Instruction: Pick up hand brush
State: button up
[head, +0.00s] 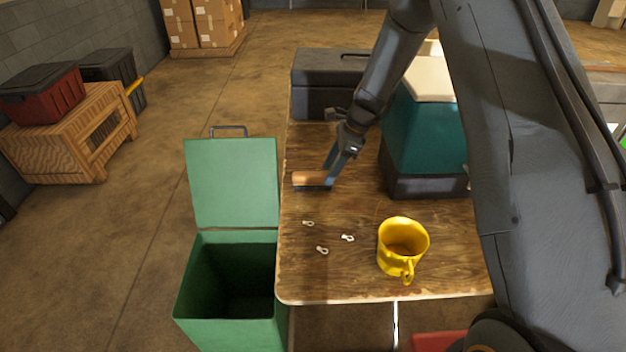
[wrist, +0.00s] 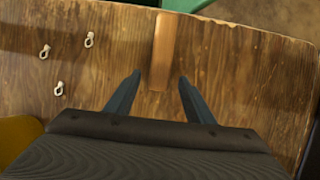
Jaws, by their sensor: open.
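The hand brush (head: 311,180) lies near the left edge of the wooden table, with a light wooden top and a dark underside. My gripper (head: 337,168) is at the right end of the brush in the head view, pointing down. Whether the fingers touch the brush cannot be told.
Several small pale metal pieces (head: 322,250) and a yellow mug (head: 403,238) lie nearer on the wooden table (head: 340,285). A teal and black machine (head: 425,140) stands to the right, a dark toolbox (head: 325,75) behind. A green open-lidded bin (head: 230,285) adjoins the table's left edge.

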aim_at(326, 173)
jog(key=x, duration=0.1)
jog(key=p+x, duration=0.1)
jog(key=x, duration=0.1)
jog(key=shift+s+a, duration=0.15)
jog(key=shift+a, duration=0.2)
jog(key=shift+a+f, duration=0.15)
jog(key=shift+f, duration=0.3)
jog(key=c, duration=1.2)
jog(key=shift+o, duration=0.2)
notch_tip(326, 173, up, 10)
jog(key=shift+b, duration=1.05)
